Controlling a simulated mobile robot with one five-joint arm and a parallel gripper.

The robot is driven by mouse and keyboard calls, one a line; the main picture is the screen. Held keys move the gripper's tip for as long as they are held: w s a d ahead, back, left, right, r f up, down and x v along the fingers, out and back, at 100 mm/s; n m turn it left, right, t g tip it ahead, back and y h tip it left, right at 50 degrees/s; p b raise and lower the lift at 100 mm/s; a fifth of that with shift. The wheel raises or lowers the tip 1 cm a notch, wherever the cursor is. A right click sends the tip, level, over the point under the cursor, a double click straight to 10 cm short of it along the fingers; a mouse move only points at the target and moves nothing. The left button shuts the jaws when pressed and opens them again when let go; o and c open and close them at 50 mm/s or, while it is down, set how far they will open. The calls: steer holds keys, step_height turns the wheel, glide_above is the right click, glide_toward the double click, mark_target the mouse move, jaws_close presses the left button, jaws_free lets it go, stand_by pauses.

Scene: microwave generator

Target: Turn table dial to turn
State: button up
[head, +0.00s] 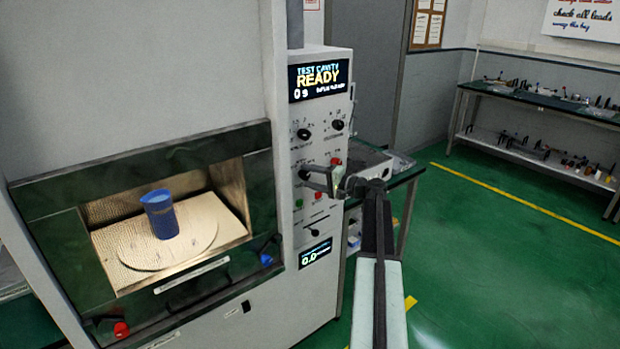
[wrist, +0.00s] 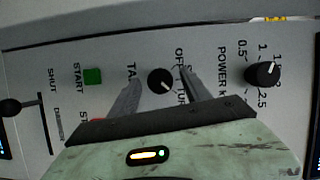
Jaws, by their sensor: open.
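The table dial (wrist: 161,80) is a round black knob with a small pale mark at its lower right in the wrist view. Its label is partly hidden; "TA", "OFF" and part of "TURN" show beside it. My gripper (wrist: 160,76) is open, with one finger on each side of the dial. Gaps show between the knob and both fingers, so it is not gripped. In the head view my gripper (head: 308,178) is at the control panel (head: 322,230), and its fingers largely cover the dial there.
A power knob (wrist: 262,73) and a green start button (wrist: 92,76) flank the dial. A red button beside my left finger is mostly hidden. A blue cup (head: 161,216) stands on the round turntable (head: 135,246) in the cavity. The display (head: 320,76) reads READY.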

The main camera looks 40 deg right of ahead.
steer(key=v, duration=0.7)
steer(key=shift+s+d, duration=0.2)
steer(key=shift+s, duration=0.15)
